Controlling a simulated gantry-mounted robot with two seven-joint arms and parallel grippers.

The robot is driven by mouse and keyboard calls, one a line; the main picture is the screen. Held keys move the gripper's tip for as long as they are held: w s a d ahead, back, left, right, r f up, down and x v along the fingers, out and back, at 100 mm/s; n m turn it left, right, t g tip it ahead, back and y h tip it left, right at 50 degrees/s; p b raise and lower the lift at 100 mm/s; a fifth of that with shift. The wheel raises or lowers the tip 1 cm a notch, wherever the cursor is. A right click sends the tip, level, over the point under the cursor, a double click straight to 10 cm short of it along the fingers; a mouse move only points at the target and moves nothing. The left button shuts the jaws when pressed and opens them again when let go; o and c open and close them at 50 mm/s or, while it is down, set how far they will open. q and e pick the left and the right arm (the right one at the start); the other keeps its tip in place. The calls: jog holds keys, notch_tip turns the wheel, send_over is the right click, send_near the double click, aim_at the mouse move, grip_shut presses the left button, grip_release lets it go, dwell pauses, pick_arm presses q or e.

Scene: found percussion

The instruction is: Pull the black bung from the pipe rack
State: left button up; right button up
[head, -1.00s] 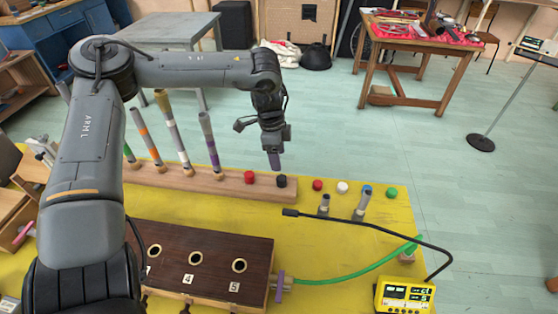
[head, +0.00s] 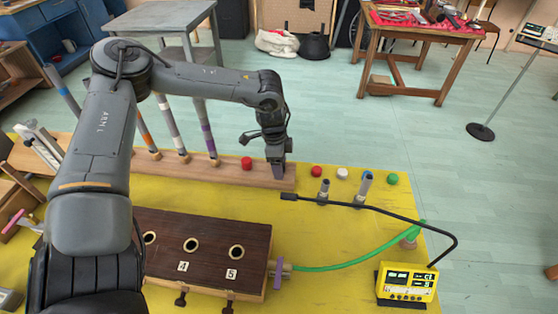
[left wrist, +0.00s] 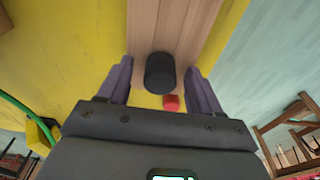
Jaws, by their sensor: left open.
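The black bung (left wrist: 160,73) stands on the wooden pipe rack (left wrist: 190,25) near its end, in the left wrist view. My left gripper (left wrist: 160,92) is open, with its two purple-grey fingers on either side of the bung; I see gaps between them and the bung. In the head view my left gripper (head: 278,172) points down at the right end of the pipe rack (head: 225,172) and hides the black bung. My right gripper is in neither view.
A red bung (head: 246,163) is on the rack just left of my gripper. Red (head: 316,172), white (head: 342,173) and green (head: 392,179) stoppers stand to the right. A black gooseneck (head: 365,207) crosses in front, near a brown box with holes (head: 210,226).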

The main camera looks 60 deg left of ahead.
pick_arm(q)
jog(key=shift+c, duration=0.4)
jog(key=c, duration=1)
jog(key=shift+r+p, duration=0.4)
jog(key=shift+r, duration=0.1)
jog(key=shift+r+p, duration=0.5)
jog(key=shift+r, duration=0.25)
jog(key=shift+r, duration=0.35)
jog(key=shift+r+p, duration=1.1)
jog(key=shift+r, duration=0.3)
